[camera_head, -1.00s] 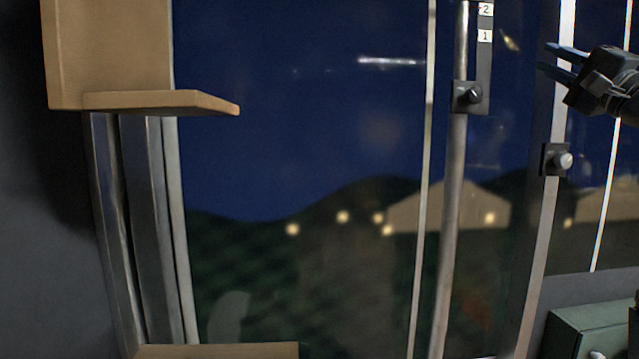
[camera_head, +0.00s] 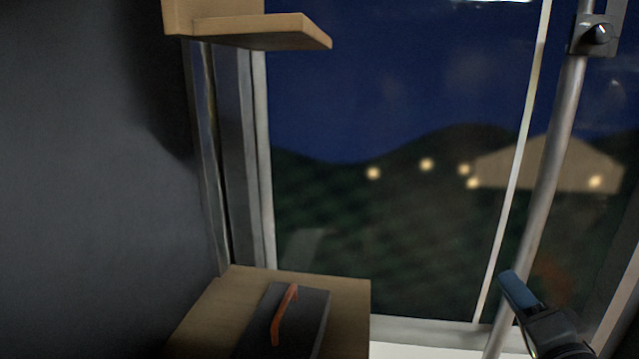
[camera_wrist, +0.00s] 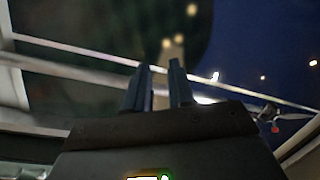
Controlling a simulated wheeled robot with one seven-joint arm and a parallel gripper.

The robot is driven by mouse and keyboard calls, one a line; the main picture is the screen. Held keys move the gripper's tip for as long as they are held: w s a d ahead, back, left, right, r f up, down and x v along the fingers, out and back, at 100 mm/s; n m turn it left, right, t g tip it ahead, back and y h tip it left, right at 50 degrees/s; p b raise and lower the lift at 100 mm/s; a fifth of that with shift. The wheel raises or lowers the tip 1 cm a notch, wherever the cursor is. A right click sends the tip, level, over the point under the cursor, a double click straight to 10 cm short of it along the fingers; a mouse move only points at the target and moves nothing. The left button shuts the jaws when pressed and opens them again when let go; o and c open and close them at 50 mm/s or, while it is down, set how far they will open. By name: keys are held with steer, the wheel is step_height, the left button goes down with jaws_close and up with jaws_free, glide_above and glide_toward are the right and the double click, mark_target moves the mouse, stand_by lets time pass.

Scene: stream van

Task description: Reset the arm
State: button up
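My gripper (camera_head: 512,290) is at the lower right of the head view, in front of the window and beside the metal pole. Its blue-grey fingers point up and to the left. In the wrist view my gripper (camera_wrist: 159,85) shows two dark fingers with a narrow gap between them. Nothing is seen between the fingers, and they touch nothing that I can see.
A wooden ledge (camera_head: 270,32) juts out at the top left. A wooden surface (camera_head: 345,295) at the bottom holds a dark case with an orange handle (camera_head: 284,315). A metal pole (camera_head: 555,150) with a clamp (camera_head: 594,36) stands at the right, before the window (camera_head: 390,80).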

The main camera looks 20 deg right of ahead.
steer(key=s+a+f+n+g+y, duration=0.1)
steer(key=s+a+f+n+y, duration=0.2)
steer(key=s+a+f+n, duration=0.55)
steer(key=s+a+n+g+y, duration=0.1)
steer(key=s+a+n, duration=0.3)
steer(key=s, duration=0.6)
steer(key=s+a+n+y, duration=0.3)
steer(key=s+a+n, duration=0.1)
steer(key=s+a, duration=0.5)
steer(key=shift+s+a+r+g+y, duration=0.2)
steer(key=shift+s+r+g+y, duration=0.1)
steer(key=shift+s+g, duration=0.1)
steer(key=shift+o, duration=0.2)
steer(key=shift+f, duration=0.1)
stand_by(1.5)
